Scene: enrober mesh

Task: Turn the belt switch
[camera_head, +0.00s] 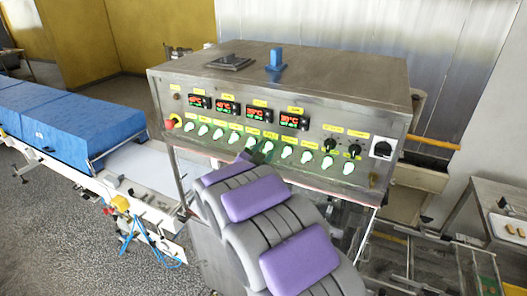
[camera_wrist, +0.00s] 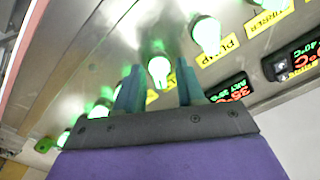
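The control panel (camera_head: 310,130) of a metal machine carries a row of glowing green switches (camera_head: 217,133) under small yellow labels. I cannot read which one is the belt switch. My gripper (camera_head: 262,150) is at the middle of this row, where my arm hides part of it. In the wrist view, my gripper (camera_wrist: 159,78) has its two fingers apart. One lit green switch (camera_wrist: 158,70) shows between the fingertips; I cannot tell whether they touch it. Its label is partly hidden. The neighbouring switch (camera_wrist: 206,35) has a label reading "PUMP".
Red digital displays (camera_head: 257,115) sit above the switches. A red knob (camera_head: 170,124) is at the panel's left end, and black knobs (camera_head: 354,150) and a rotary switch (camera_head: 382,150) are at the right. A conveyor with blue covers (camera_head: 60,120) stands left.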

